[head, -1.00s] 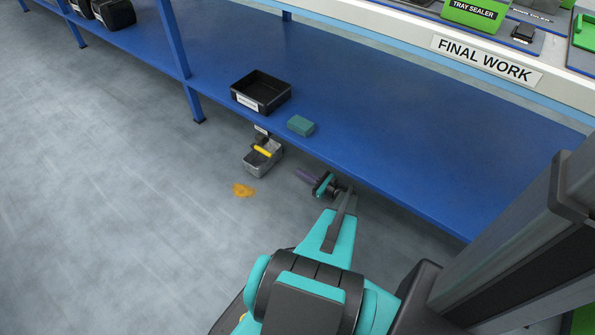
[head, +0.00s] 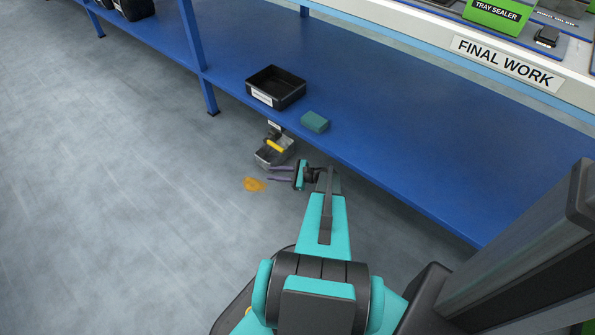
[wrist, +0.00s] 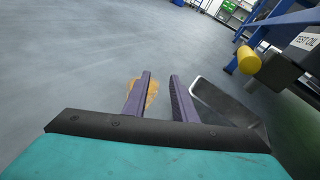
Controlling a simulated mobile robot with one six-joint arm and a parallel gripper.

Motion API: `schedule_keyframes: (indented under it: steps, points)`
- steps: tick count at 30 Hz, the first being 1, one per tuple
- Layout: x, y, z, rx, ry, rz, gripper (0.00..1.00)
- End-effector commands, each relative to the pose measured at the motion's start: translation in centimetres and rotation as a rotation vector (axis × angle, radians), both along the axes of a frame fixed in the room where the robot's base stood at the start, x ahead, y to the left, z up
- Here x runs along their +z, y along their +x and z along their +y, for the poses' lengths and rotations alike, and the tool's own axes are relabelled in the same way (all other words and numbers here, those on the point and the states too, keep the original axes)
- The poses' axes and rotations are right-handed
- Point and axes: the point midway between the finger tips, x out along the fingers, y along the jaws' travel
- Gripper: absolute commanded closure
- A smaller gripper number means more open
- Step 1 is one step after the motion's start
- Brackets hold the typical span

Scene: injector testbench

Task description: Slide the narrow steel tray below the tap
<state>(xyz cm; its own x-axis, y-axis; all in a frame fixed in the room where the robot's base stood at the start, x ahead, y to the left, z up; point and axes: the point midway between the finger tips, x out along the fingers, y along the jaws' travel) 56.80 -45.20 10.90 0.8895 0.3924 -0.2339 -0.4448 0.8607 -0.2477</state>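The narrow steel tray (head: 264,157) is on the floor by the front edge of the blue shelf. The tap, with a yellow handle (head: 275,146), overlaps the tray from above in the head view. In the wrist view the tap's yellow end (wrist: 249,61) is beyond and above the tray (wrist: 222,103). My gripper (head: 269,173) is low, beside the tray's near side. Its two purple fingers (wrist: 159,77) are apart with nothing between them. The right finger is close to the tray's wall; I cannot tell whether they touch.
An orange spill (head: 254,184) lies on the floor near my fingertips. The blue shelf (head: 400,150) holds a black bin (head: 292,92) and a teal block (head: 315,121). A box labelled TEST OIL (wrist: 306,42) is behind the tap. The floor to the left is clear.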

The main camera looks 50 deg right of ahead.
Motion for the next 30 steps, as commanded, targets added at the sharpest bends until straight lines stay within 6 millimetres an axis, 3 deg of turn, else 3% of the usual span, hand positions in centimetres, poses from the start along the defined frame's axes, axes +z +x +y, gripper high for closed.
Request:
schedule_keyframes:
  steps: [1, 12, 21, 30]
  points:
    - [0.9, 1.0, 2.3, 0.059, -0.041, 0.013, 0.75]
    - [3.6, 4.7, 15.4, 0.466, -0.339, 0.087, 0.75]
    - [5.7, 5.0, 24.7, 0.796, -0.594, 0.103, 0.75]
    - [8.1, 3.8, 32.1, 1.121, -0.855, 0.083, 0.75]
